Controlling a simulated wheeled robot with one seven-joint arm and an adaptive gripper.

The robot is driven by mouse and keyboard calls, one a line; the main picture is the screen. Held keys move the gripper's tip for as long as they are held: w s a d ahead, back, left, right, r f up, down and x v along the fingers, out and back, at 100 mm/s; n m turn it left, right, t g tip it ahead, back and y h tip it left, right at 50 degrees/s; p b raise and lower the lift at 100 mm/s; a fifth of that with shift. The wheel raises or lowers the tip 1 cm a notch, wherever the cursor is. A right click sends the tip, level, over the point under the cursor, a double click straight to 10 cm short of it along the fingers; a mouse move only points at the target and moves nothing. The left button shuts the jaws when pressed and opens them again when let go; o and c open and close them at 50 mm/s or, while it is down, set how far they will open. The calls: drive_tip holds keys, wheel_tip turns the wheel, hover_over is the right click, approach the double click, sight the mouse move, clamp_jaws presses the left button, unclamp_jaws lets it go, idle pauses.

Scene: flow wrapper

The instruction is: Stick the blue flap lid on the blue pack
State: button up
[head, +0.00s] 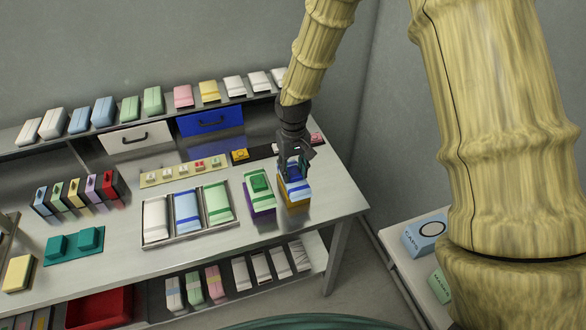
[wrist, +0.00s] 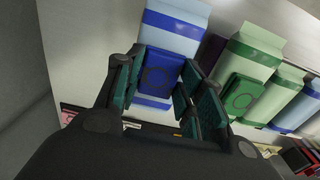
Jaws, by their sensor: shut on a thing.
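My gripper (head: 291,166) points down at the right end of the bench, over the light blue pack (head: 299,194). It is shut on the blue flap lid (head: 295,171), a darker blue piece with a round ring mark. In the wrist view the lid (wrist: 157,82) sits between the dark green finger pads of my gripper (wrist: 162,86), over the face of the blue pack (wrist: 176,40). The pack has a dark blue band and rests on a yellow stand (head: 293,204). Whether the lid touches the pack is hard to tell.
A green pack with a green lid (head: 260,182) on a purple stand is close on the left. A steel tray (head: 172,236) with white, blue and green packs lies further left. A dark strip (head: 260,153) with small pieces lies behind. The bench's right edge is near.

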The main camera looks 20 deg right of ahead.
drive_tip(key=o, duration=0.8)
drive_tip(key=shift+c, duration=0.2)
wheel_tip(320, 180, up, 12)
idle(0.3)
idle(0.4)
